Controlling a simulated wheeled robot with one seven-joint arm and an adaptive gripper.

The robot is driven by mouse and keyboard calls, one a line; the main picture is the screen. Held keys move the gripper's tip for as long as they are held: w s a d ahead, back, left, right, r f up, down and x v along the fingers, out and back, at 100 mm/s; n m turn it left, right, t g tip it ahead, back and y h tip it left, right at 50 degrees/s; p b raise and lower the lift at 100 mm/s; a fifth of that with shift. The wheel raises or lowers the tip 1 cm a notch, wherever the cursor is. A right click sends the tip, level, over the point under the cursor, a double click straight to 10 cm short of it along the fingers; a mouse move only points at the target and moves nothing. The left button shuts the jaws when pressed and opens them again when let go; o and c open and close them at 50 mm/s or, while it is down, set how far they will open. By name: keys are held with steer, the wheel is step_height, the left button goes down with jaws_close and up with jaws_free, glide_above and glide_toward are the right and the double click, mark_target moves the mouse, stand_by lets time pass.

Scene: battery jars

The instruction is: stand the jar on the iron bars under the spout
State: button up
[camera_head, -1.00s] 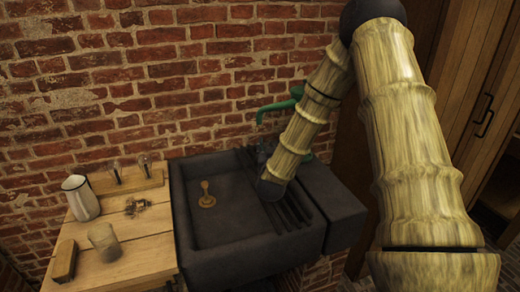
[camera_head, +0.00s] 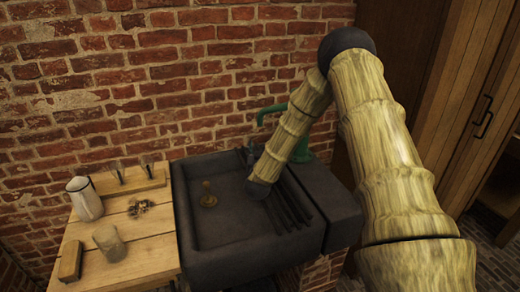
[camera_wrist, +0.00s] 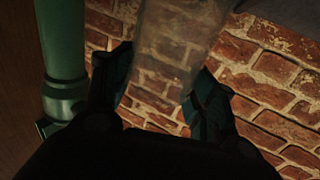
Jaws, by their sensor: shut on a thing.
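In the wrist view a clear glass jar (camera_wrist: 178,42) sits between the two dark fingers of my gripper (camera_wrist: 160,85), which is shut on it. The brick wall shows through the glass. The dark iron bars (camera_head: 294,210) run along the right side of the sink, partly covered by my wrist. The green pump with its spout (camera_head: 266,112) stands behind my forearm at the wall. Its green post (camera_wrist: 63,60) is at the left in the wrist view.
The black stone sink (camera_head: 186,225) has a brass piece (camera_head: 208,197) standing in its basin. On the wooden board (camera_head: 135,262) to the left stand another glass jar (camera_head: 109,243), a white jug (camera_head: 86,200), a wooden block (camera_head: 70,261), small metal bits and a rack (camera_head: 130,188).

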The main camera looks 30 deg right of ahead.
steer(key=shift+f, duration=0.1)
steer(key=o, duration=1.4)
steer(key=b+v, duration=0.2)
steer(key=v, duration=1)
steer(key=shift+b, duration=0.35)
